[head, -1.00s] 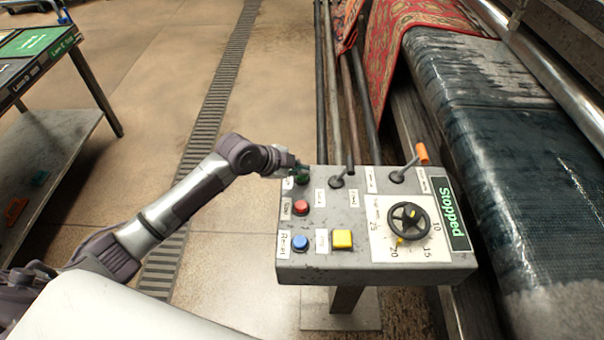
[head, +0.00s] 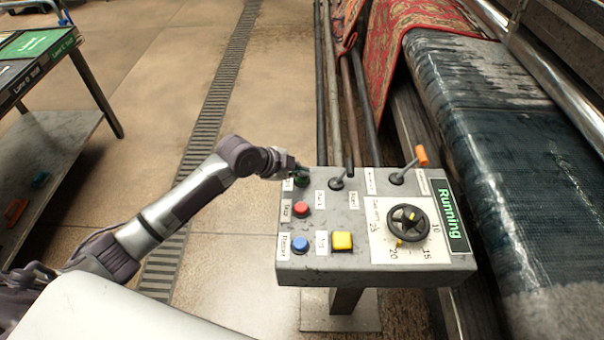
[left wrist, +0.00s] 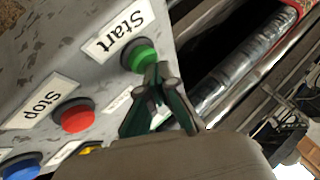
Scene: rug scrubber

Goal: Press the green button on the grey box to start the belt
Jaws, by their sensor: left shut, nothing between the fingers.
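The grey box (head: 350,262) stands on a post in front of me, and its display (head: 451,216) reads "Running". The green button (left wrist: 140,54), labelled "Start", is at the box's far left corner. In the head view the button (head: 301,181) is mostly hidden by my left gripper (head: 300,172). In the left wrist view the shut, empty fingertips (left wrist: 158,72) are at the button's edge and overlap it; I cannot tell if they still touch it. The belt (head: 500,150) is dark and wet, to the right of the box. My right gripper is not in view.
Close to the fingers are a red stop button (head: 302,209), a blue button (head: 300,244), a yellow button (head: 342,240), a black lever (head: 338,182) and an orange-tipped lever (head: 420,156). A handwheel (head: 409,222) sits on the right. A patterned rug (head: 385,50) hangs at the belt's far end.

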